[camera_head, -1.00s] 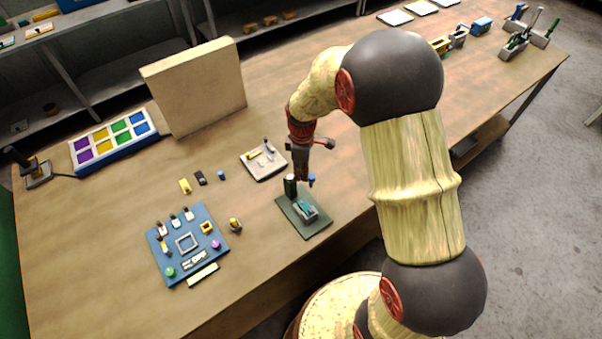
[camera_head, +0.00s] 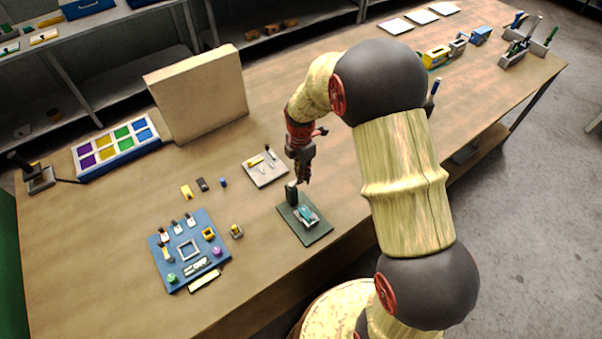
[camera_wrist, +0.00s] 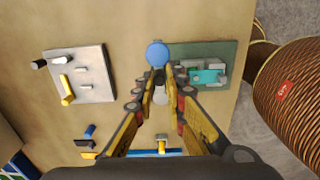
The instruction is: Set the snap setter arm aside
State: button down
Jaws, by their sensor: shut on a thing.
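My gripper (camera_head: 304,180) is over the back end of the dark green base plate (camera_head: 320,232), beside a dark green upright block (camera_head: 291,191). In the wrist view my gripper (camera_wrist: 160,88) is shut on the snap setter arm, which shows a round blue knob (camera_wrist: 157,53) just beyond the fingertips and a pale part between them. The fingers hide most of the arm, and I cannot tell whether it touches the base. A teal piece (camera_head: 307,214) sits on the base plate and also shows in the wrist view (camera_wrist: 207,77).
A pale tray (camera_head: 262,178) with small parts lies behind the base plate. A blue board (camera_head: 170,256) with several small parts lies to the left. Small loose pieces, including a yellow one (camera_head: 187,192), lie between. Bare table (camera_head: 90,225) shows at the left.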

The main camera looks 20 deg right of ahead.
dwell(0.6)
jog(key=c, duration=1.8)
grip_release()
jog(key=shift+w, duration=0.1)
jog(key=shift+c, duration=0.2)
notch_tip(320, 180, up, 12)
